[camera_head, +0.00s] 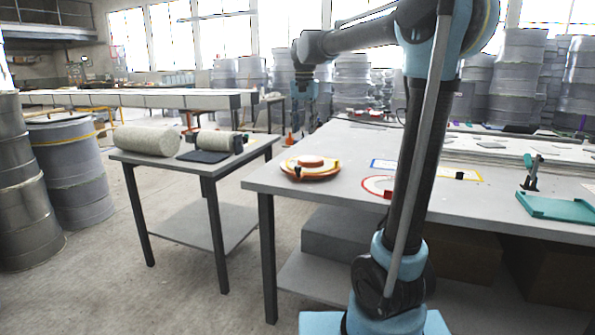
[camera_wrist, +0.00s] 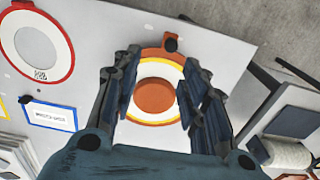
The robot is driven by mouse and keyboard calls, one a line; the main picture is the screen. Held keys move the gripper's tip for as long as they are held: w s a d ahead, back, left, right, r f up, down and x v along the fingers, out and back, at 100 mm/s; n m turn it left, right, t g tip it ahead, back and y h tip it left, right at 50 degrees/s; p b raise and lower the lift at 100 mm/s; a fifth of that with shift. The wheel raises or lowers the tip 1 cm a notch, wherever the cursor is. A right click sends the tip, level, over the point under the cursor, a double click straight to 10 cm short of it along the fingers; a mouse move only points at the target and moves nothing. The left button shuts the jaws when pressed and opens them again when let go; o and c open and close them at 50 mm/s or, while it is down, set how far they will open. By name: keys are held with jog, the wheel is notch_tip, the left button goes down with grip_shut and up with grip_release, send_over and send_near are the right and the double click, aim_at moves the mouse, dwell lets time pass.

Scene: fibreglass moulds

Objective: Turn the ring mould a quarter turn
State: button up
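The ring mould (camera_head: 325,172) lies flat near the left corner of the large white table. It is a round orange piece with a pale and yellow ring and a raised orange centre; it also shows in the wrist view (camera_wrist: 154,118). A small black knob (camera_wrist: 171,44) sits on its rim, at the top in the wrist view. My gripper (camera_head: 303,115) hangs above, pointing down. In the wrist view my gripper (camera_wrist: 157,84) is open, its fingers left and right of the raised centre, with nothing between them gripped. Fingers hide parts of the mould's sides.
The white table (camera_head: 350,143) has a red ring marking (camera_wrist: 70,55) and a blue-framed label (camera_wrist: 49,115) beside the mould. A teal tray (camera_head: 555,207) stands at the right. A smaller grey table (camera_head: 262,147) with pale rolls (camera_head: 146,140) is left, across a gap.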

aim_at(298, 168)
jog(key=f, duration=0.5)
jog(key=w+a+f, duration=0.1)
jog(key=f, duration=0.5)
jog(key=a+f, duration=0.1)
jog(key=f, duration=0.4)
jog(key=shift+w+a+f, duration=0.1)
jog(key=shift+w+f, duration=0.2)
jog(key=shift+w, duration=0.1)
grip_shut()
